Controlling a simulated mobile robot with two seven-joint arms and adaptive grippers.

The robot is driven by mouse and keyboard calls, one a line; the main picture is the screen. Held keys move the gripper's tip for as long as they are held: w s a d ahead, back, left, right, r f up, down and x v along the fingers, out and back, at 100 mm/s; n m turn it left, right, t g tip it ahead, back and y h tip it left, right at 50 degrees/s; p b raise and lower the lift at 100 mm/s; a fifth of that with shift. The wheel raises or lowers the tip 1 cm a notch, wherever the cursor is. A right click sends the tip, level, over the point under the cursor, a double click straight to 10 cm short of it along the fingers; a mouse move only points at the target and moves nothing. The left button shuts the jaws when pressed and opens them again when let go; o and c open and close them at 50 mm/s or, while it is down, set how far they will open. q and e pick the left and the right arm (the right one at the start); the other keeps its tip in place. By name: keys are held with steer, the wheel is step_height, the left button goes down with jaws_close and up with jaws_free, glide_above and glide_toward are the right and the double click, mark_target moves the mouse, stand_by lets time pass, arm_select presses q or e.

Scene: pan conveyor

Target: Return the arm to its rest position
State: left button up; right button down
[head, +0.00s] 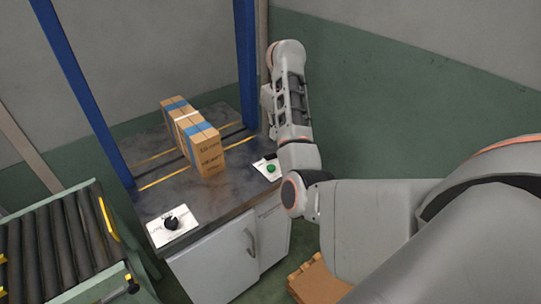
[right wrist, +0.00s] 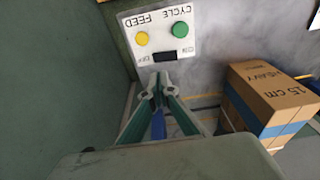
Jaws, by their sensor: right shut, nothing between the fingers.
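My right arm (head: 290,110) reaches in from the right in the head view, with its forearm raised beside the right edge of the dark workbench (head: 205,205). The right gripper's fingers are hard to make out there. In the right wrist view, the right gripper (right wrist: 159,82) has its fingertips together and holds nothing. The fingertips appear just below the white CYCLE FEED panel (right wrist: 186,44); whether they touch anything cannot be told. My left gripper is in neither view.
A blue-taped carton (head: 207,151) stands on the workbench between blue posts (head: 78,85). A black knob panel (head: 172,222) sits at the front. A roller conveyor (head: 62,243) is at left. A cardboard object (head: 318,283) lies low beneath my arm. Green floor at right is clear.

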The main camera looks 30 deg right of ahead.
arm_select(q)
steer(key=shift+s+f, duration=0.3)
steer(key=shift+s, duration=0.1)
